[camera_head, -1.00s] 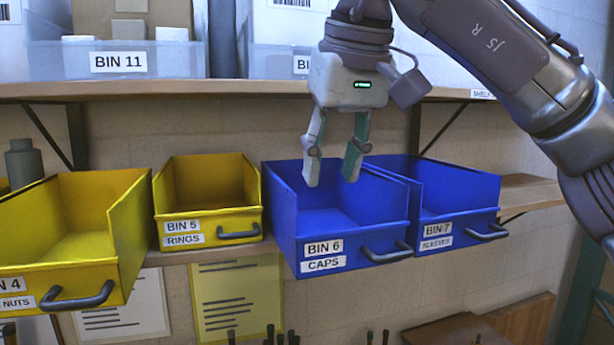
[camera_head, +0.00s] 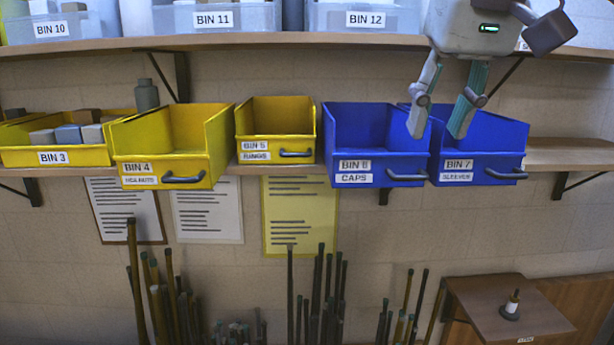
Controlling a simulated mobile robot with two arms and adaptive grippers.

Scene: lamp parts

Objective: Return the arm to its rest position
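My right gripper (camera_head: 438,132) hangs fingers-down from the top right, in front of the blue bins. Its two fingers are spread apart and nothing shows between them. Its left fingertip overlaps the right edge of the blue bin 6 (camera_head: 375,140), labelled caps. Its right fingertip overlaps the opening of the blue bin 7 (camera_head: 488,150), so it looks in front of or above it. The rest of the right arm is cut off at the top edge. My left gripper does not show.
Yellow bin 5 (camera_head: 276,136), bin 4 (camera_head: 174,148) and bin 3 (camera_head: 60,160) stand on the lower shelf. The upper shelf (camera_head: 250,41) with clear bins runs above. Several rods (camera_head: 316,290) stand below. A small part sits on a brown board (camera_head: 485,318) at lower right.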

